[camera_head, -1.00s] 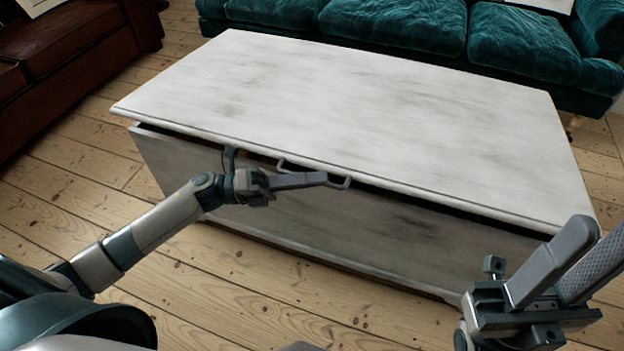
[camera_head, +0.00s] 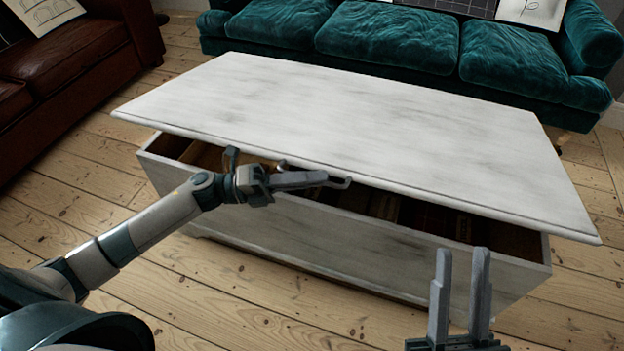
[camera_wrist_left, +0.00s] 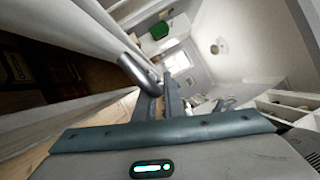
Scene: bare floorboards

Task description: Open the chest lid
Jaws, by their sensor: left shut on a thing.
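The white wooden chest (camera_head: 300,235) stands in front of me in the head view. Its lid (camera_head: 370,130) is partly raised along the near edge, and a dark gap shows the inside. My left gripper (camera_head: 322,179) is shut on the metal handle (camera_head: 342,183) at the front edge of the lid. In the left wrist view the handle (camera_wrist_left: 138,72) lies at the fingers (camera_wrist_left: 160,100), with the open gap at the left. My right gripper (camera_head: 460,285) is at the lower right, in front of the chest, with its two fingers apart and nothing between them.
A teal sofa (camera_head: 390,38) stands behind the chest. A brown leather sofa (camera_head: 75,60) is at the far left. Brown contents (camera_head: 400,208) show dimly inside the chest. Bare floorboards (camera_head: 95,195) lie free at the left and front.

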